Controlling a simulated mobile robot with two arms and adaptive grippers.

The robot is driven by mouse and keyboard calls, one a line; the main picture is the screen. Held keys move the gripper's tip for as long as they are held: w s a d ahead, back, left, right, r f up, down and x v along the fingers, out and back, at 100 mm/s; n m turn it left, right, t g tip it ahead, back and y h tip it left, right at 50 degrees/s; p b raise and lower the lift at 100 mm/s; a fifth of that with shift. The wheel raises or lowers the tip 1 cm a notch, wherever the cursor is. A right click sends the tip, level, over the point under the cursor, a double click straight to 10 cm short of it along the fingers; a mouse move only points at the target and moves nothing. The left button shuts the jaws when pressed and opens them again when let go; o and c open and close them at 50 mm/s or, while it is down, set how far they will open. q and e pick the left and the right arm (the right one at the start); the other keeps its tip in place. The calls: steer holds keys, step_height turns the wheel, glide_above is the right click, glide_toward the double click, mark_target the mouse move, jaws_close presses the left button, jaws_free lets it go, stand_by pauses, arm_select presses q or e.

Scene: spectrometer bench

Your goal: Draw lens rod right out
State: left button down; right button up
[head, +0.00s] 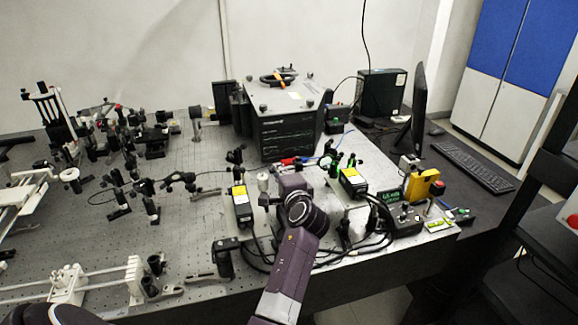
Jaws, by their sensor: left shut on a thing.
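My left gripper (268,199) is over the front middle of the perforated optical bench (185,235), small and partly hidden behind my dark purple wrist. It is shut on the lens rod (263,181), whose pale upper part shows just above the fingers. The rod looks about upright. Its lower end and any holder under it are hidden, so I cannot tell whether it is still seated. My right gripper is not in view.
Black boxes with yellow labels stand close on the left (241,205) and right (353,183) of the gripper. Black cables loop in front. A large black instrument (288,135) stands behind. Optical mounts crowd the left; a monitor (419,108) and keyboard (472,167) are on the right.

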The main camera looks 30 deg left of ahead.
arm_select(q)
steer(key=shift+s+a, duration=0.3)
steer(key=shift+a, duration=0.05)
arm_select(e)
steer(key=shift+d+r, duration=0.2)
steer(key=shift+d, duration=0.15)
arm_select(q)
steer(key=c, duration=2)
jaws_free()
steer(key=shift+s+a, duration=0.1)
steer(key=shift+a, duration=0.15)
steer(key=shift+c, duration=0.2)
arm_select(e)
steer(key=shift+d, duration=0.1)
arm_select(q)
steer(key=shift+d, duration=0.1)
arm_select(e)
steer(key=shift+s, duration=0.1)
